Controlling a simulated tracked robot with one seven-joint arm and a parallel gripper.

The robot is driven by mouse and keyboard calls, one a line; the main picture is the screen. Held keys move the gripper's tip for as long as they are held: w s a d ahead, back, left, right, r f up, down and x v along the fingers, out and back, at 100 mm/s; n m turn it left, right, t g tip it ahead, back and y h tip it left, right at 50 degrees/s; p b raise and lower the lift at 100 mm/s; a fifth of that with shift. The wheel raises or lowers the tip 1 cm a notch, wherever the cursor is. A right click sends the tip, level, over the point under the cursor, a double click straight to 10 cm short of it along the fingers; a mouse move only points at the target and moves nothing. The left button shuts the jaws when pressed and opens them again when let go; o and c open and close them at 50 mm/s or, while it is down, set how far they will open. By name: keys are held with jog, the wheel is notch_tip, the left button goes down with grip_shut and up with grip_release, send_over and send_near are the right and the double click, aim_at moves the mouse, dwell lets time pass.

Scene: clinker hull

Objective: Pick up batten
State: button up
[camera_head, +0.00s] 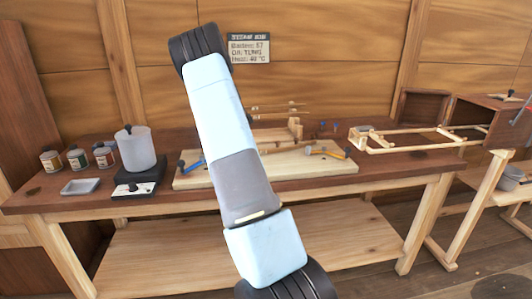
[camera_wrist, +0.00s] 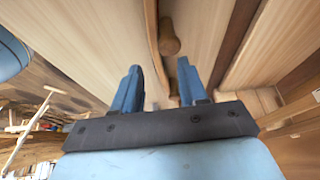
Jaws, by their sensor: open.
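A rounded brown wooden peg or knob (camera_wrist: 169,38) is just beyond the fingers, beside pale planks. I cannot tell whether any of these planks is the batten. In the head view, my arm crosses the middle and the gripper is not visible. Thin pale sticks (camera_head: 275,108) lie at the back of the bench, partly behind my arm; any of them may be a batten, but they are too small to tell.
The workbench (camera_head: 90,186) carries a pale board (camera_head: 335,167), a white pot (camera_head: 135,150) on a dark base, several small jars (camera_head: 78,159) and a grey tray (camera_head: 80,187). A pale wooden frame (camera_head: 415,147) and a brown box (camera_head: 470,115) stand at the right.

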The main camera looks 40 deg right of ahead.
jog(key=shift+s+x, duration=0.2)
jog(key=shift+x, duration=1.15)
jog(key=shift+s+x, duration=0.25)
jog(key=shift+x, duration=1.1)
jog(key=shift+r, duration=0.1)
grip_shut()
